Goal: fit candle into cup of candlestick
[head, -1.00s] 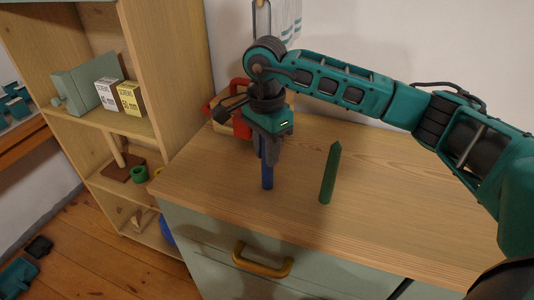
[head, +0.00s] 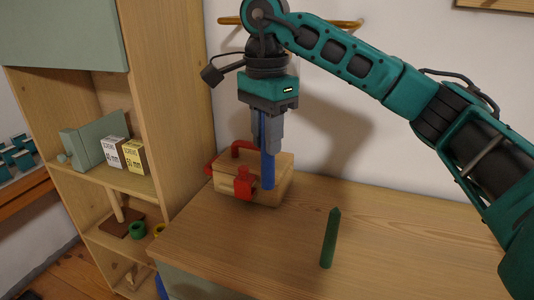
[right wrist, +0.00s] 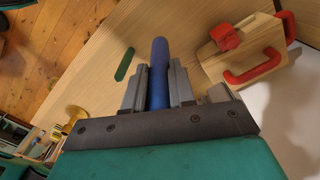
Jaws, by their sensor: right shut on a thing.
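My right gripper (head: 268,145) is shut on a blue candle (head: 268,170), which hangs upright below the fingers. In the head view the candle overlaps the wooden box behind it. In the right wrist view the blue candle (right wrist: 159,62) sticks out between the two grey fingers (right wrist: 158,85). A green pointed stick (head: 330,238) is on the wooden countertop, apart from the gripper; I cannot tell whether it stands or lies. It also shows in the right wrist view (right wrist: 125,64). My left gripper is not in view.
A wooden box (head: 283,186) with red fittings sits at the countertop's back left. A shelf unit (head: 177,100) at left holds two small cartons (head: 131,155), a brown base with a post (head: 121,222) and a green ring (head: 138,230). The countertop's right part (head: 420,235) is clear.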

